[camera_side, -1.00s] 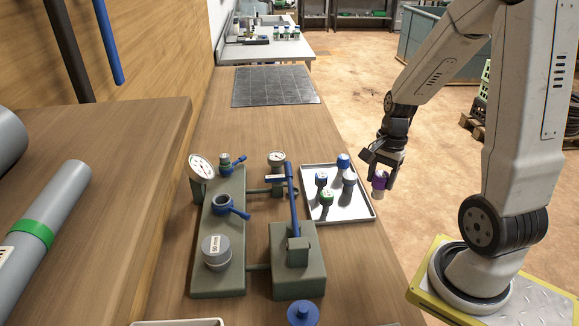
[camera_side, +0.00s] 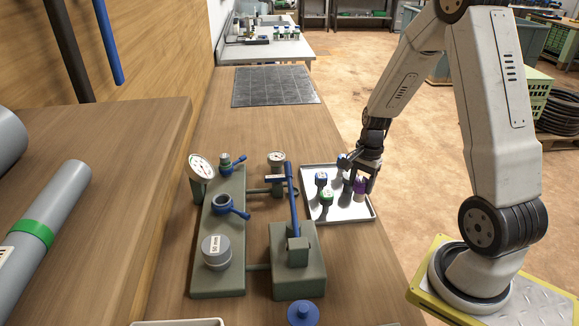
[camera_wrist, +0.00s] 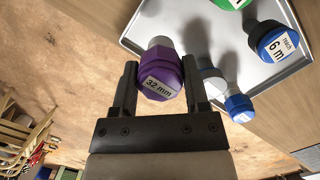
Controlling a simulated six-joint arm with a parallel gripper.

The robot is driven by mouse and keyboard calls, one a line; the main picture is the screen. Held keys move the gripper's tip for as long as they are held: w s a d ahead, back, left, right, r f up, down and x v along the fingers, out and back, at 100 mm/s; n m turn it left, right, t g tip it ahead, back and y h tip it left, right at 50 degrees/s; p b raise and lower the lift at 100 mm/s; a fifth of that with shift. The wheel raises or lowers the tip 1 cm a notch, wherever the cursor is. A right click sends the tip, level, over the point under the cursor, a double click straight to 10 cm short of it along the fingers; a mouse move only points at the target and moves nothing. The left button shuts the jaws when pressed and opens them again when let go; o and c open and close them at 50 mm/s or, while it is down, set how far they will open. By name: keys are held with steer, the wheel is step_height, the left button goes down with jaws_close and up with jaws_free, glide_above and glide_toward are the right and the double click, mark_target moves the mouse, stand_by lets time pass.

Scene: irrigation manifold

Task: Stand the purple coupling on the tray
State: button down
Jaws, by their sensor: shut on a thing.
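The purple coupling (camera_side: 360,188) has a purple hex collar, a pale grey end and a "32 mm" label, clear in the wrist view (camera_wrist: 160,80). My gripper (camera_side: 365,184) is shut on its collar, one finger on each side (camera_wrist: 160,88). In the side view the coupling is upright, pale end down, over the right part of the white tray (camera_side: 312,215). I cannot tell whether its lower end touches the tray. The tray also shows in the wrist view (camera_wrist: 150,15).
Blue-topped couplings (camera_side: 320,179) and a green one (camera_side: 326,198) stand on the tray, left of the held one. A grey-green manifold (camera_side: 218,262) with gauges and a blue-levered block (camera_side: 298,270) stand left of the tray. The tray's front right corner looks bare.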

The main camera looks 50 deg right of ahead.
mark_target(358, 192)
steer(key=shift+w+d+f, duration=0.1)
steer(key=shift+w+f, duration=0.15)
steer(key=shift+f, duration=1.6)
steer(key=shift+f, duration=0.15)
steer(key=shift+c, duration=0.4)
jaws_free()
step_height(358, 192, up, 12)
steer(key=d, duration=0.2)
